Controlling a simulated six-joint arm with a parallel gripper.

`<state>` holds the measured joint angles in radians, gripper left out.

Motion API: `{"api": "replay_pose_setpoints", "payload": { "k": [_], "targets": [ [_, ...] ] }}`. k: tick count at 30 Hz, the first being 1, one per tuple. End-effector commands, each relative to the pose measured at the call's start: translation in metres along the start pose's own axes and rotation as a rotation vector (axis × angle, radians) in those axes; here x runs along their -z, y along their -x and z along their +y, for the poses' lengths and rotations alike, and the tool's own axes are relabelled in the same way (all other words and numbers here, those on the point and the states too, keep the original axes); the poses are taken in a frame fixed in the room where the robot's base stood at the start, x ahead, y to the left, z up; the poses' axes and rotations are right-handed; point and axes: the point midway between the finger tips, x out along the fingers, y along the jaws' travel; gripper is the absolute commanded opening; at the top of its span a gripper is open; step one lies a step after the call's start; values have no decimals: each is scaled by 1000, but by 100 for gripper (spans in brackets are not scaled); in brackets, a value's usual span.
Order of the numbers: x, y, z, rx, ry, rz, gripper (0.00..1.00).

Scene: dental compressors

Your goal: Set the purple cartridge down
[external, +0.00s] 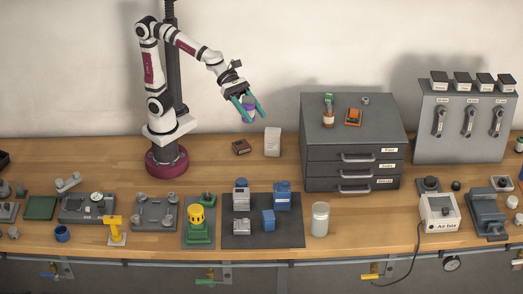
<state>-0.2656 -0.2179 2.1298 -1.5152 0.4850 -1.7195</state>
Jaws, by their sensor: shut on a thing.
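The purple cartridge (247,115) is between the teal fingers of my gripper (247,112). My gripper is shut on it and holds it in the air above the back of the wooden bench, left of the grey drawer cabinet. The cartridge looks slightly tilted, and the fingers hide part of it.
The grey drawer cabinet (353,143) carries small items on top. A dark mat (262,236) with blue and grey units lies in front, beside a green pump with a yellow top (196,217). A clear jar (320,219) stands right of the mat. Bare bench (235,175) lies behind the mat.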

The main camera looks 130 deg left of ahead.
Motion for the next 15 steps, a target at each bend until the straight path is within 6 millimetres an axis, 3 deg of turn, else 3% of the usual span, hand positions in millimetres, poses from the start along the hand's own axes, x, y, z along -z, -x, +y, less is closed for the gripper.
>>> {"api": "replay_pose_setpoints", "payload": {
  "k": [8,11,15],
  "targets": [
    [-18,-93,93,-375,168,-9,0],
    [-10,-129,126,-557,242,-10,0],
    [20,-166,155,-816,341,-9,0]
  ]
}}
